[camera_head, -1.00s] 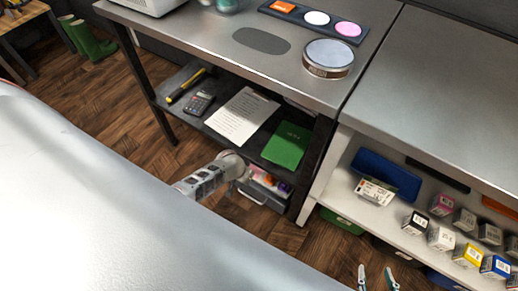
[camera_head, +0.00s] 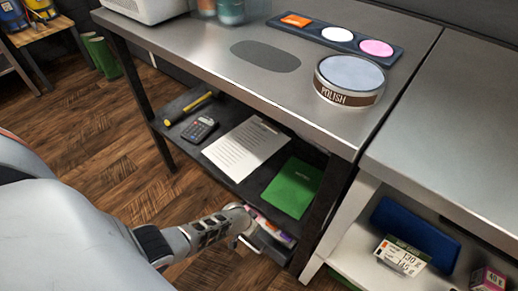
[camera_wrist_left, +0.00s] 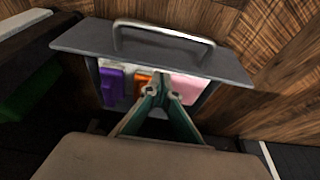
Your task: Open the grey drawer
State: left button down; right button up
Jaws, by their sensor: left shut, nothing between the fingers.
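The grey drawer (camera_head: 277,246) is low under the steel bench's lower shelf in the head view, pulled out enough to show its contents. In the left wrist view, its grey front panel (camera_wrist_left: 150,50) has a bar handle (camera_wrist_left: 165,29) on its outer side. Purple (camera_wrist_left: 112,84), orange (camera_wrist_left: 143,82) and pink (camera_wrist_left: 186,87) things lie inside. My left gripper (camera_wrist_left: 156,92) is shut and empty, its tips over the drawer's inside, behind the front panel. I cannot tell whether they touch it. In the head view, my left wrist partly hides the drawer. My right gripper is out of view.
The bench's lower shelf (camera_head: 232,182), holding a hammer, calculator, paper and green book (camera_head: 294,188), overhangs the drawer. A dark bench leg (camera_head: 322,222) stands at right, beside the white shelf unit (camera_head: 345,243). Wooden floor (camera_head: 120,150) lies open at left.

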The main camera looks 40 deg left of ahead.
pick_arm(q)
jog(key=shift+w+f, duration=0.35)
jog(key=shift+f, duration=0.15)
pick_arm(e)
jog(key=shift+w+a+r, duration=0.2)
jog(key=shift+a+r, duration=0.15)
pick_arm(q)
jog(key=shift+s, duration=0.15)
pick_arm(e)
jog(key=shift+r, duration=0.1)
